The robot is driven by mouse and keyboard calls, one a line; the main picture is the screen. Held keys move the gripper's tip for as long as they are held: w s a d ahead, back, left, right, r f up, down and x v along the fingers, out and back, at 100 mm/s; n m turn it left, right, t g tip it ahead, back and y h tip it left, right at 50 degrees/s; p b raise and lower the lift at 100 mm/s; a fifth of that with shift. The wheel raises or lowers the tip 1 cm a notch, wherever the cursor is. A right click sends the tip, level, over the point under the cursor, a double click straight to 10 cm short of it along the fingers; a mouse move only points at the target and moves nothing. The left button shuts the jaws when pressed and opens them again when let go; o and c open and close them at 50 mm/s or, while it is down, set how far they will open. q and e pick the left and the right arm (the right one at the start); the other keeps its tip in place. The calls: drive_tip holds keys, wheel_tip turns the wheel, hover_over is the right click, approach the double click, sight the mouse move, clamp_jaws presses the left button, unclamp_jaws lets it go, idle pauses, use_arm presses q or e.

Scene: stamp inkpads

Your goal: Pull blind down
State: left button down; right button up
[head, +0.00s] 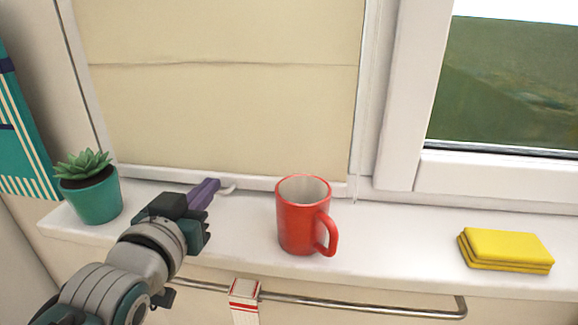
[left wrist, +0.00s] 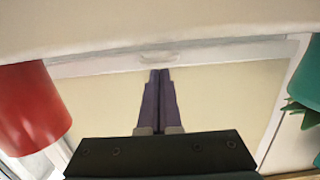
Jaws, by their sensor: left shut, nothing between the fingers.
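A cream blind (head: 220,110) covers the left window, its lower edge down near the sill. A small pale pull tab (head: 228,189) sits at the middle of its bottom bar (head: 255,184). My left gripper (head: 214,184) is shut and empty, its purple fingers right beside the tab. In the left wrist view the shut fingertips (left wrist: 160,72) point at the tab (left wrist: 158,58), just short of it in the picture; I cannot tell whether they touch. The blind (left wrist: 215,95) fills the middle of that view. My right gripper is not in view.
A red mug (head: 300,222) stands on the white sill (head: 390,235) right of my gripper. A succulent in a teal pot (head: 95,198) stands to the left. Yellow cloths (head: 505,249) lie at the right. A metal rail (head: 370,305) with a striped towel (head: 244,300) runs below.

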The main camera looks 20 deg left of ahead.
use_arm(q)
wheel_tip(320, 180, down, 3)
drive_tip(key=shift+r+b, duration=0.1)
drive_tip(key=shift+b, duration=1.1)
drive_tip(key=shift+s+a+f, duration=0.1)
drive_tip(key=shift+f, duration=0.1)
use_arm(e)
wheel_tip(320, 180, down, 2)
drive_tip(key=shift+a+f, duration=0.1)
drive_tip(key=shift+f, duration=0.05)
use_arm(q)
drive_tip(key=shift+r, duration=0.1)
wheel_tip(320, 180, up, 5)
drive_tip(key=p, duration=0.4)
drive_tip(key=p+v, duration=0.1)
drive_tip(key=v, duration=0.9)
drive_tip(key=shift+r, duration=0.2)
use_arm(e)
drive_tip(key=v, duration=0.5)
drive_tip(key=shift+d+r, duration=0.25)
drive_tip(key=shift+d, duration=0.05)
